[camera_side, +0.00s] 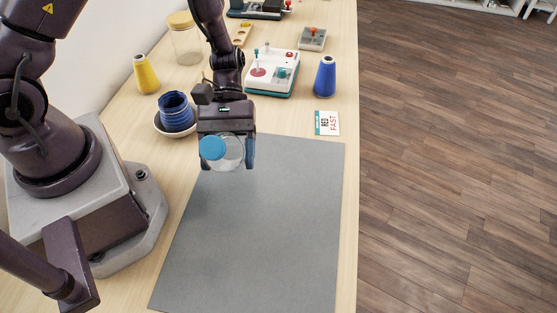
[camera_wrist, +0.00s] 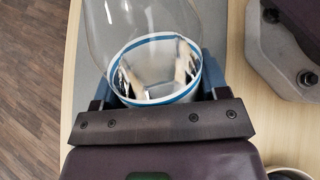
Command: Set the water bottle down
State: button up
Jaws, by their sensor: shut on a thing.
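The water bottle (camera_side: 233,154) is clear with a blue cap (camera_side: 212,148). My gripper (camera_side: 227,158) is shut on it, with one finger on each side. In the side view the bottle is at the far left end of the grey mat (camera_side: 250,230), with its cap toward the camera. I cannot tell whether it touches the mat or hangs above it. In the wrist view the bottle (camera_wrist: 150,50) is between the blue-grey fingers, and a white band with blue edges shows around it. The cap is out of that view.
A bowl (camera_side: 172,128) with a blue cup-like item stands left of my gripper. A yellow spool (camera_side: 146,74), a lidded jar (camera_side: 186,40), a white control box (camera_side: 271,72), a blue spool (camera_side: 325,77) and a card (camera_side: 327,123) stand beyond. The mat's near part is clear.

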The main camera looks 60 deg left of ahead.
jog(key=w+a+r+n+t+h, duration=0.1)
jog(key=w+r+n+t+h, duration=0.15)
jog(key=w+n+t, duration=0.55)
jog(key=w+a+r+n+t+h, duration=0.1)
jog(key=w+r+n+t+h, duration=0.2)
jog(key=n+t, duration=0.5)
jog(key=shift+m+t, duration=0.6)
jog(key=shift+m, duration=0.1)
jog(key=shift+w+d+f, duration=0.1)
jog(key=shift+w+f, duration=0.1)
jog(key=shift+f, duration=1.25)
jog(key=shift+w+d+f, duration=0.1)
jog(key=shift+w+f, duration=0.15)
jog(key=shift+f, duration=1.15)
jog(key=shift+w+d+f, duration=0.1)
jog(key=shift+w+f, duration=0.1)
jog(key=shift+f, duration=1.25)
jog(key=shift+f, duration=0.15)
jog(key=o, duration=1.1)
